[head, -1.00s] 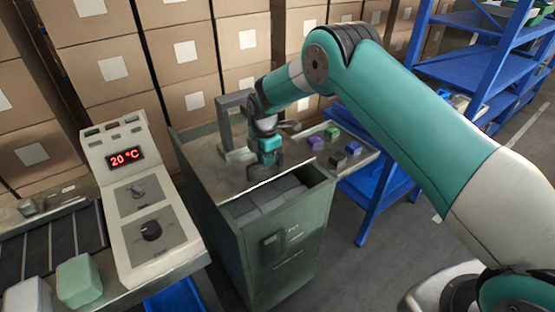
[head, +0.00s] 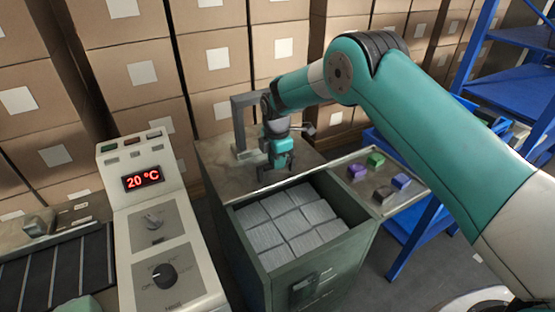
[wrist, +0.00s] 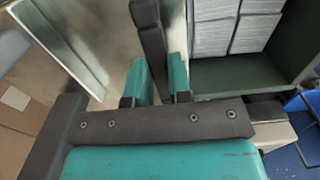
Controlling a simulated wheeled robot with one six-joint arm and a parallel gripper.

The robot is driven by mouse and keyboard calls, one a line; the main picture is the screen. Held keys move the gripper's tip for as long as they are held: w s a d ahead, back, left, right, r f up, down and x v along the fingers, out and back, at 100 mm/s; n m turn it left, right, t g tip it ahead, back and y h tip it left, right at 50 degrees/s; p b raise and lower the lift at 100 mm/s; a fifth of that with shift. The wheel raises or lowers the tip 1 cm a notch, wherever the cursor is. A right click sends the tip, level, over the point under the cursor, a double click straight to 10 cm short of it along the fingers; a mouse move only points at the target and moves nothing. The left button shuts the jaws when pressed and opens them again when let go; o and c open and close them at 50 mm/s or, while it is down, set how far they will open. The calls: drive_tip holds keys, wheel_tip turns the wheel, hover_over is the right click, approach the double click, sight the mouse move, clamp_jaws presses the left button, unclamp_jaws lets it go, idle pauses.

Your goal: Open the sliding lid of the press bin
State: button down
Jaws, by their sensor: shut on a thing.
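The press bin (head: 262,262) is a green cabinet in the middle of the head view. Its sliding lid (head: 222,178) is a flat metal sheet, now over the back part of the top. The front of the bin stands wide open and shows stacked grey blocks (head: 292,222). My gripper (head: 276,176) is at the lid's front edge, behind the opening. In the wrist view its teal fingers are shut on a dark bar, the lid handle (wrist: 150,38). The lid (wrist: 115,40) lies left of the bar, and the open bin is at the right.
A grey bracket (head: 238,122) stands at the back of the bin. A side shelf (head: 350,168) at the right holds several small coloured blocks. A control panel (head: 160,230) reading 20 °C stands at the left. Stacked cartons (head: 215,60) are behind, and a blue rack (head: 510,85) is at the right.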

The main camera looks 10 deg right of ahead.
drive_tip(key=c, duration=1.1)
unclamp_jaws()
drive_tip(key=shift+s+a, duration=0.1)
drive_tip(key=shift+a, duration=0.15)
drive_tip(key=shift+o, duration=0.3)
drive_tip(key=shift+d, duration=0.15)
drive_tip(key=shift+r, duration=0.15)
wheel_tip(320, 180, up, 17)
drive_tip(key=b, duration=0.1)
drive_tip(key=shift+b, duration=0.35)
drive_tip(key=shift+r, duration=0.1)
